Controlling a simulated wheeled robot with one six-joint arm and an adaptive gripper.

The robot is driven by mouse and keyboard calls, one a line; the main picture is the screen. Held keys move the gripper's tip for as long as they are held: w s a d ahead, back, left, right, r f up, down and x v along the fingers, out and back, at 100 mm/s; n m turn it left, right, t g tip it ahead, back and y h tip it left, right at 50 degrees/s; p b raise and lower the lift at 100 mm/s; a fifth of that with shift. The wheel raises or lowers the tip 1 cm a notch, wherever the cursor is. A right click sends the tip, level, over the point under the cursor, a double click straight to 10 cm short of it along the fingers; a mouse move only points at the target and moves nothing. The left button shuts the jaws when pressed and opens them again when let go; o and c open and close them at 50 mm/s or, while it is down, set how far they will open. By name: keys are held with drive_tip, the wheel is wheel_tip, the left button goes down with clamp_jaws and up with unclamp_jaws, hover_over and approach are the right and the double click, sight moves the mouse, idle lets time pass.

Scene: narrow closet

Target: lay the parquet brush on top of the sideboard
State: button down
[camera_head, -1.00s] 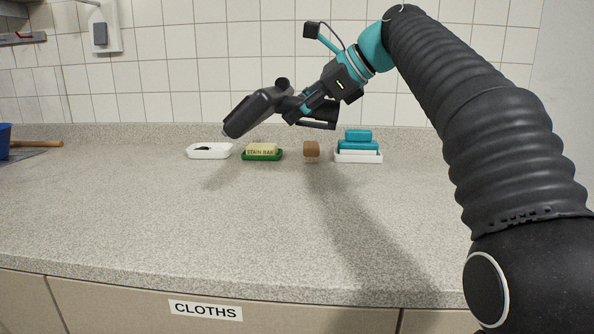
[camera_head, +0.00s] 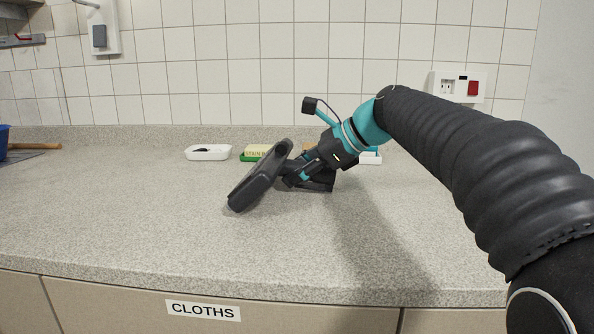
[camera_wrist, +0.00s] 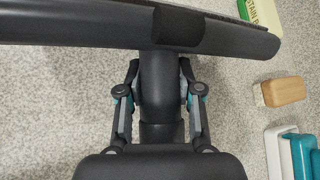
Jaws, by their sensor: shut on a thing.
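The parquet brush (camera_head: 258,178) is a dark grey, wide floor head with a short neck. My gripper (camera_head: 298,178) is shut on its neck; the wrist view also shows the fingers on either side of the neck, with the brush head (camera_wrist: 95,27) across the top. The brush is tilted, with its lower left end close above the speckled grey top of the sideboard (camera_head: 130,225). I cannot tell whether that end touches. The brush's underside is mostly hidden.
Along the back stand a white dish (camera_head: 208,153), a green tray with a stain bar (camera_head: 254,152), a wooden-backed block (camera_wrist: 283,91) and a white tray (camera_wrist: 275,155) with teal pieces. A wooden handle (camera_head: 35,147) lies far left. The front left top is clear.

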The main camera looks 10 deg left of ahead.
drive_tip(key=c, duration=0.8)
unclamp_jaws()
drive_tip(key=shift+f, duration=0.1)
drive_tip(key=shift+o, duration=0.2)
